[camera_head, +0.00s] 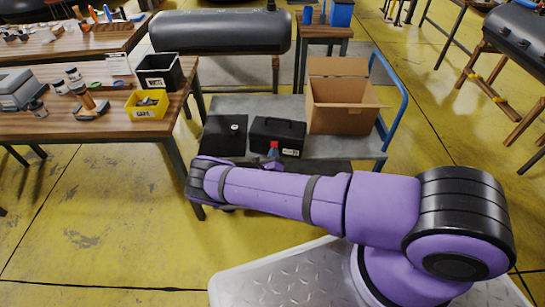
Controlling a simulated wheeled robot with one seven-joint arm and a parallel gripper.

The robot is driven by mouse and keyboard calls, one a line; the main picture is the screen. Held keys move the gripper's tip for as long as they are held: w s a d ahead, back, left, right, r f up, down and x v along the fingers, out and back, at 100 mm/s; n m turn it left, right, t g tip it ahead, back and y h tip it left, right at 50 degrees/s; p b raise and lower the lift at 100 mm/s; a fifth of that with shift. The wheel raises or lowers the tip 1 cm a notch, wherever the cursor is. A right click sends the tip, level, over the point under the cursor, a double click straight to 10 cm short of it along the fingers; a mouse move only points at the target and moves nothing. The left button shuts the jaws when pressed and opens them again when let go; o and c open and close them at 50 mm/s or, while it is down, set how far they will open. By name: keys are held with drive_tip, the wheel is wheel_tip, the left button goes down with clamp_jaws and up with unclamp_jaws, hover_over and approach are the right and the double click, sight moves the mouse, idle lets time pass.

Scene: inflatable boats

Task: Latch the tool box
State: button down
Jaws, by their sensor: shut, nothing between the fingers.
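The black tool box (283,131) sits on the grey cart deck, with a handle on top and a pale label at the front right. Its lid looks down. The latch is too small to make out. My purple arm reaches across from the right and bends at the left. Its far end shows behind the forearm, just in front of the tool box. My gripper (273,150) shows there as a small red and blue tip, shut and empty, close to the box's front. I cannot tell whether it touches the box.
A flat black container (225,135) with a round cap stands left of the tool box. An open cardboard box (340,103) stands right of it. The cart (365,145) has a blue handle. A wooden workbench (75,127) with a yellow bin (147,105) is at left.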

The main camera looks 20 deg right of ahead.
drive_tip(key=shift+f, duration=0.1)
drive_tip(key=shift+s+a+f, duration=0.25)
drive_tip(key=shift+s+f, duration=0.2)
drive_tip(key=shift+f, duration=0.35)
drive_tip(key=shift+s+a+f, duration=0.25)
drive_tip(key=shift+s+f, duration=0.15)
drive_tip(key=shift+f, duration=0.45)
drive_tip(key=shift+s+a+f, duration=0.25)
drive_tip(key=shift+s+f, duration=0.2)
drive_tip(key=shift+f, duration=0.35)
drive_tip(key=f, duration=0.1)
drive_tip(key=s+a+f, duration=0.1)
drive_tip(key=f, duration=0.1)
drive_tip(key=s+f, duration=0.1)
drive_tip(key=shift+a+f, duration=0.15)
drive_tip(key=shift+f, duration=0.05)
drive_tip(key=shift+s, duration=0.1)
